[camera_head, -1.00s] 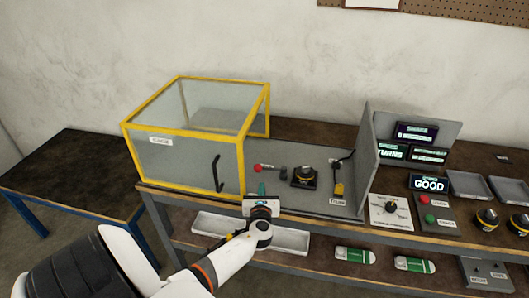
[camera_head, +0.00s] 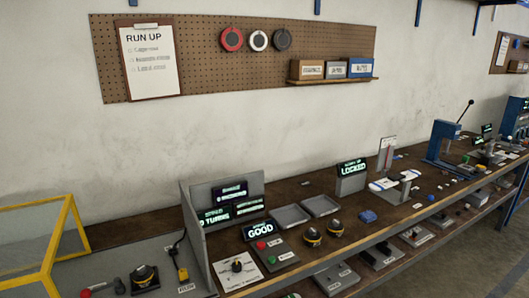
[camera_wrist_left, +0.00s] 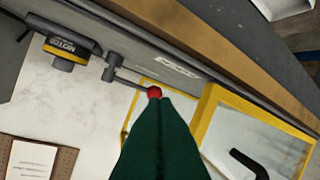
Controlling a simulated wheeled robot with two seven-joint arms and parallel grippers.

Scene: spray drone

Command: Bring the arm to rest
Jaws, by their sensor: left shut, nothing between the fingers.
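My left gripper (camera_wrist_left: 160,100) shows in the left wrist view as two green fingers pressed together, with nothing between them. Just past the fingertips is the red knob (camera_wrist_left: 154,92) of a grey lever; I cannot tell whether they touch. The knob also shows at the lower left of the head view (camera_head: 86,292). A black and yellow motor (camera_wrist_left: 70,48) is near the lever, and it shows in the head view (camera_head: 144,277) too. Neither of my arms is in the head view, and my right gripper is in no view.
The yellow-framed clear box (camera_head: 60,240) stands at the left of the bench, its frame near my fingers in the wrist view (camera_wrist_left: 205,115). Lit displays (camera_head: 230,190), a switch panel (camera_head: 272,254) and grey trays (camera_head: 290,216) crowd the bench. A pegboard (camera_head: 200,60) hangs above.

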